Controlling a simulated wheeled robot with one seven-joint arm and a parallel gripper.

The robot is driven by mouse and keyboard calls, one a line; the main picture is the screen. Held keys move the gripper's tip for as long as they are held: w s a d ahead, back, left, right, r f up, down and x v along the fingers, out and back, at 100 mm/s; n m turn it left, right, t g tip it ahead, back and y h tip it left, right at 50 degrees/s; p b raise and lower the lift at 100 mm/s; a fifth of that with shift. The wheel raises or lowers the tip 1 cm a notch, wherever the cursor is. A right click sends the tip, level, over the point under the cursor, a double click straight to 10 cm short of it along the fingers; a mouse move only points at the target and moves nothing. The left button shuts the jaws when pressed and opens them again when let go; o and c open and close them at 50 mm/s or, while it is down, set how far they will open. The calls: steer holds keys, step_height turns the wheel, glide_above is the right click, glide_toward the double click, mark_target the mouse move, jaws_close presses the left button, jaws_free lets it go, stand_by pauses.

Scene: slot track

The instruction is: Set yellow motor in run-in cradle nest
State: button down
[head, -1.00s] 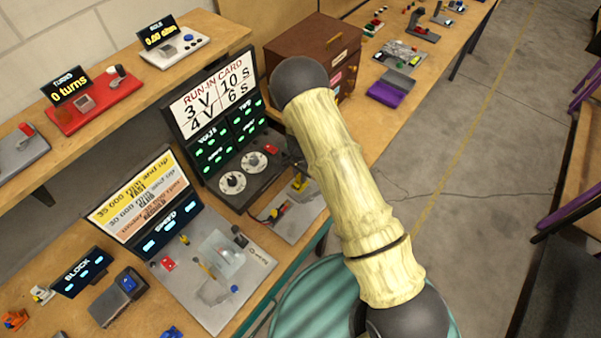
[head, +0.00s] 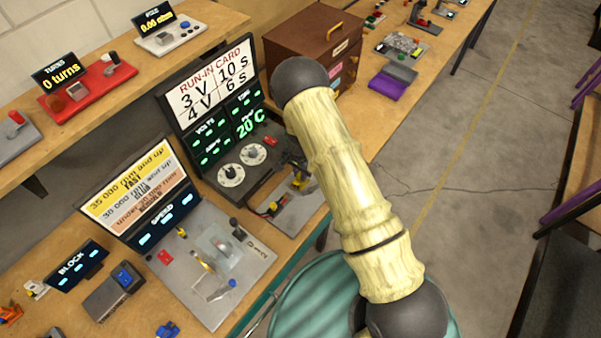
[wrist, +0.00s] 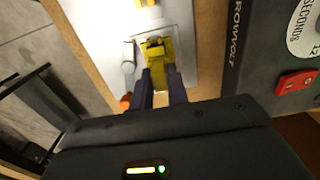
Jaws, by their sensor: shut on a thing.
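In the wrist view my gripper (wrist: 161,85) is shut on the yellow motor (wrist: 158,60), whose body shows between and beyond the two dark fingertips. The motor is over the pale plate of the run-in cradle (wrist: 184,28). Whether it rests fully in the nest cannot be told, as the fingers and motor cover that spot. In the head view the cradle plate (head: 283,222) lies in front of the run-in console, and my gripper (head: 297,181) is over its far part, partly hidden by my arm.
The run-in console (head: 213,178) stands close beside the gripper; its red switch (wrist: 296,82) shows in the wrist view. A pale lever (wrist: 128,66) and an orange piece (wrist: 126,100) are left of the motor. The speed plate (head: 195,299) lies nearer, on the left.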

steer(key=shift+f, duration=0.2)
stand_by(0.3)
steer(key=c, duration=1.3)
jaws_free()
steer(key=shift+r, duration=0.1)
step_height(320, 180, up, 17)
steer(key=b, duration=0.5)
steer(key=shift+r, duration=0.15)
